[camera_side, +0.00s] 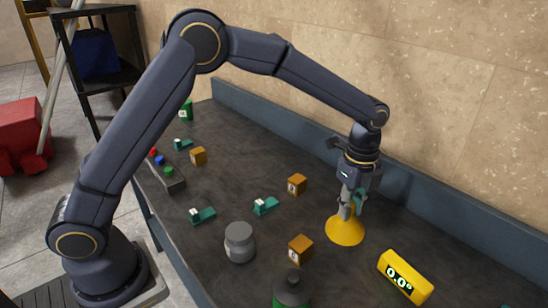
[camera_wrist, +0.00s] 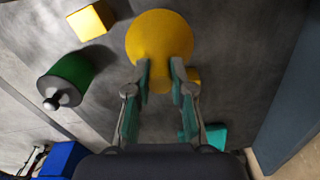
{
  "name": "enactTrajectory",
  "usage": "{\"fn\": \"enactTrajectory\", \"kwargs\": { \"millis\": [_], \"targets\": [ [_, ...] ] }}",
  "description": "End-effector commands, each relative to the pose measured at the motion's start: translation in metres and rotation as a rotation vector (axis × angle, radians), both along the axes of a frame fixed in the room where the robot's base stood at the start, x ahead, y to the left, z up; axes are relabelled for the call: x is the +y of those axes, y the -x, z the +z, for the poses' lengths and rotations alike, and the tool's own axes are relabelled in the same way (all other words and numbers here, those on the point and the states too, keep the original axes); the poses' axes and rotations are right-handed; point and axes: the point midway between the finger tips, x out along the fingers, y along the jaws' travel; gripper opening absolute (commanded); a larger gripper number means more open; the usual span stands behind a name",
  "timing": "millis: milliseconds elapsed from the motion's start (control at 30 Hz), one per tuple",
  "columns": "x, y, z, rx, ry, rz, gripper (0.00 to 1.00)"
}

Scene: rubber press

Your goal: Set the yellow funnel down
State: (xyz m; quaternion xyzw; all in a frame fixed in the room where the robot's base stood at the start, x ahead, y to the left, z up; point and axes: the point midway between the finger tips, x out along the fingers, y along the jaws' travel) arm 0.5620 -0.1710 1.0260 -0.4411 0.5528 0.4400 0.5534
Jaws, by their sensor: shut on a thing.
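The yellow funnel (camera_side: 345,230) is upright with its wide mouth down at the right of the dark bench. My gripper (camera_side: 351,205) is above it, pointing down, with its fingers shut on the funnel's narrow stem. In the wrist view the funnel (camera_wrist: 160,38) shows at the top middle, with its stem between the fingertips of my gripper (camera_wrist: 160,78). The wide rim is at or very near the bench top; I cannot tell whether it touches.
A yellow display reading 0.0 (camera_side: 405,278) lies right of the funnel. A low wall (camera_side: 440,222) runs along the back.

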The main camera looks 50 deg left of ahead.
Motion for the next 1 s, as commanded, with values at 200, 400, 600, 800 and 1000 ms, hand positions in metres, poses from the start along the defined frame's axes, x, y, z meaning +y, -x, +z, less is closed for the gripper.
{"fn": "enactTrajectory", "kwargs": {
  "millis": [200,400,600,800,1000],
  "targets": [
    [-0.006,-0.021,-0.026,-0.002,0.0,0.0,0.0],
    [-0.009,-0.028,-0.04,0.0,0.0,0.0,0.0],
    [-0.008,-0.028,-0.064,-0.002,0.0,0.001,0.0],
    [-0.008,-0.028,-0.064,-0.003,0.001,0.001,0.0],
    [-0.008,-0.028,-0.067,-0.002,0.0,0.001,0.29]
  ]
}}
